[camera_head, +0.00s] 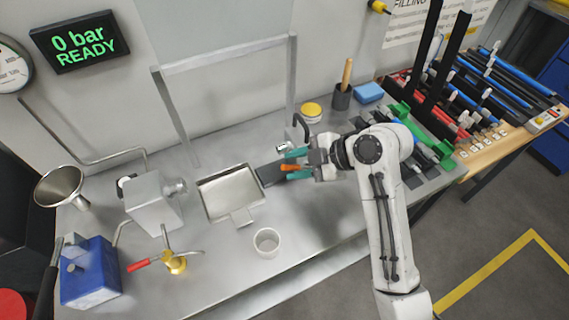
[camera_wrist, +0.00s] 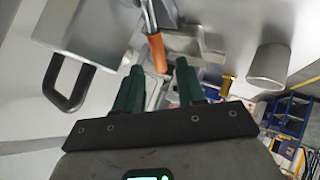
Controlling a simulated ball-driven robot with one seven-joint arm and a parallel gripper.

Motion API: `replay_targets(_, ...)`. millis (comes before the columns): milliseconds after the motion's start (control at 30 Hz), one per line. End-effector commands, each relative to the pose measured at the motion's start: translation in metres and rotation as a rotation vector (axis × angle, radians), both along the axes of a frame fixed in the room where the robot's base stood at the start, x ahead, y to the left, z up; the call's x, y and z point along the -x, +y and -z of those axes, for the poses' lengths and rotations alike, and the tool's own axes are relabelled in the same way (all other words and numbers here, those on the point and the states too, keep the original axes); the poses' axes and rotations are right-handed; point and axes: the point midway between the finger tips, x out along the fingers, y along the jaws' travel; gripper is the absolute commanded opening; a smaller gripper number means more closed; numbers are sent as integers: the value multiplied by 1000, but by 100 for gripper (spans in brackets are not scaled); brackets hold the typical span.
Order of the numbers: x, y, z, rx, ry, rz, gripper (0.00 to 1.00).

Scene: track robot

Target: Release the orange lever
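The orange lever handle (camera_wrist: 157,52) is on a metal rod in the wrist view. It also shows in the head view (camera_head: 289,167). My gripper (camera_wrist: 160,75) has two dark green fingers that stand apart, with a gap on each side of the handle's end. The gripper is open, and the handle's end lies at or between the fingertips. In the head view my gripper (camera_head: 290,164) reaches in from the right with its teal fingers spread on either side of the orange handle. The lever's pivot is partly hidden there.
A metal tray (camera_head: 231,192) sits left of the lever. A white cup (camera_head: 267,241) stands in front. A yellow-lidded jar (camera_head: 312,112) and a blue sponge (camera_head: 369,92) stand behind. A dark bent handle (camera_wrist: 68,85) is left of my fingers in the wrist view. The front bench is mostly clear.

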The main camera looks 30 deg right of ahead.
Motion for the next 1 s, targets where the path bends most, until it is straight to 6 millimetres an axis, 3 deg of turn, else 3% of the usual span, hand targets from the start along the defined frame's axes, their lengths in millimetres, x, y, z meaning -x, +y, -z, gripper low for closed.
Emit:
replay_targets(233,-17,18,19,0,2,-1,39)
replay_targets(633,-20,21,23,0,-1,1,39)
replay_targets(1000,-20,21,23,0,-1,1,4)
